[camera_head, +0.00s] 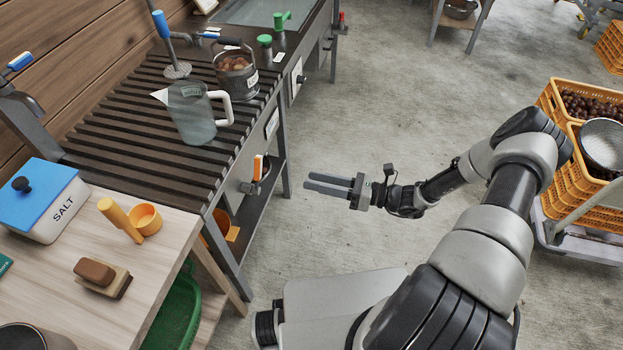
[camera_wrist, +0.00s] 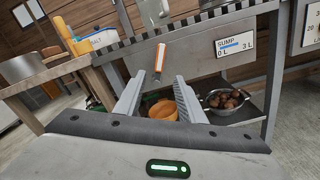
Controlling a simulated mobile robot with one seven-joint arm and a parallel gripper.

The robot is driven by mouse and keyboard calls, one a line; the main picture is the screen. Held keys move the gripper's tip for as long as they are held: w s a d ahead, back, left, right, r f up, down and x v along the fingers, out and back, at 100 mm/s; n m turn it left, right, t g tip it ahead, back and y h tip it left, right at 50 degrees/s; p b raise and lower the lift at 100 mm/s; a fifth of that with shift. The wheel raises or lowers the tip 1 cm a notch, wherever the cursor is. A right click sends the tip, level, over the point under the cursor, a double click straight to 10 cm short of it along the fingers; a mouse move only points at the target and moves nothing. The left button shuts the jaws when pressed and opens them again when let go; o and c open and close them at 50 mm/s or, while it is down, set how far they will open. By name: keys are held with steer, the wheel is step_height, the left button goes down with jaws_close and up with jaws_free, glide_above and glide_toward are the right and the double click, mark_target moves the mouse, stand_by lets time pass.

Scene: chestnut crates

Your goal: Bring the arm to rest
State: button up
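My gripper (camera_head: 307,183) is held out over the open floor in the head view, level and pointing left toward the front of the slatted bench (camera_head: 215,192). It is apart from the bench and touches nothing that I can see. In the wrist view the two grey fingers of my gripper (camera_wrist: 156,84) stand apart with nothing between them. Beyond them show an orange-handled lever (camera_wrist: 160,58) on the bench front, an orange container (camera_wrist: 163,110) below and a metal colander of chestnuts (camera_wrist: 224,101) on the lower shelf. My arm is bent, its elbow at the right.
A clear pitcher (camera_head: 190,115) and a bucket of chestnuts (camera_head: 237,76) stand on the bench. A wooden table at left holds a salt box (camera_head: 42,202), a yellow scoop (camera_head: 146,218) and a brush (camera_head: 101,277). Orange crates (camera_head: 553,100) stand close beyond my elbow. Floor behind my gripper is clear.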

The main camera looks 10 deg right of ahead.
stand_by(0.4)
steer(key=s+d+r+n+h, duration=0.2)
steer(key=s+r+n+h, duration=0.45)
steer(key=r+n, duration=0.4)
steer(key=s+d+r+n+g+h, duration=0.1)
steer(key=s+r+n+h, duration=0.55)
steer(key=r, duration=0.75)
steer(key=s+d+r+n+h, duration=0.2)
steer(key=s+r+n+h, duration=0.2)
steer(key=s+r+n, duration=0.55)
step_height(320, 180, up, 19)
steer(key=w+n+p, duration=0.1)
steer(key=w+p, duration=0.1)
steer(key=p, duration=1.4)
steer(key=shift+w+d, duration=0.1)
